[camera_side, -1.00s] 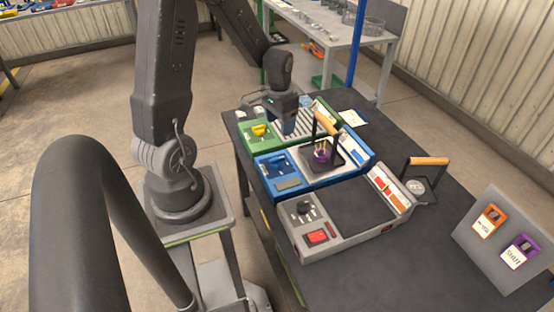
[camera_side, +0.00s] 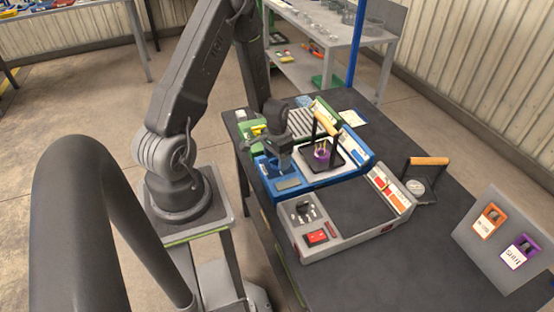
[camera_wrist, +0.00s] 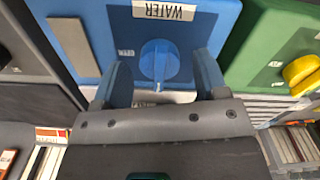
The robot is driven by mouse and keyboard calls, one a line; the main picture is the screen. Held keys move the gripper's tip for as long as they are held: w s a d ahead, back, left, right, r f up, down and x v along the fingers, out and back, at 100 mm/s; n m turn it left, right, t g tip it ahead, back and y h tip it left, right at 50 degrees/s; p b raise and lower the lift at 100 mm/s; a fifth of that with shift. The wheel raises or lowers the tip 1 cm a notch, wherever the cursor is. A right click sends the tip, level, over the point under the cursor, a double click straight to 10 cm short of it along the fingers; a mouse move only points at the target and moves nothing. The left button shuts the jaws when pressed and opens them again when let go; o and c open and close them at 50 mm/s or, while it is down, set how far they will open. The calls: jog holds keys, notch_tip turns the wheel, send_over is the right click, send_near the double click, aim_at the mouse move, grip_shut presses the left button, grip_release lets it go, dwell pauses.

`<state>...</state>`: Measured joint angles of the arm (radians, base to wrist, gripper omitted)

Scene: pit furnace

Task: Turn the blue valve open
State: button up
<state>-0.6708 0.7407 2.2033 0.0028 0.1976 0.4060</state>
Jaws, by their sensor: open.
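The blue valve (camera_wrist: 160,62) is a round blue knob on a blue panel (camera_wrist: 95,22) with a WATER label above it and an OPEN mark to its left. My gripper (camera_wrist: 163,78) is open, with one finger on each side of the knob in the wrist view. I cannot tell whether the fingers touch it. In the side view my gripper (camera_side: 278,162) is over the blue unit (camera_side: 266,178) and hides the knob.
A green unit (camera_side: 243,128) with a yellow knob (camera_wrist: 300,74) stands beside the blue one. A grey unit (camera_side: 345,240) with a red switch is on the other side. A wooden-handled carrier (camera_side: 326,122) holding a purple pot stands close by on the blue unit.

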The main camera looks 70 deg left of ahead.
jog(key=shift+f, duration=0.5)
jog(key=c, duration=0.9)
jog(key=shift+c, duration=0.2)
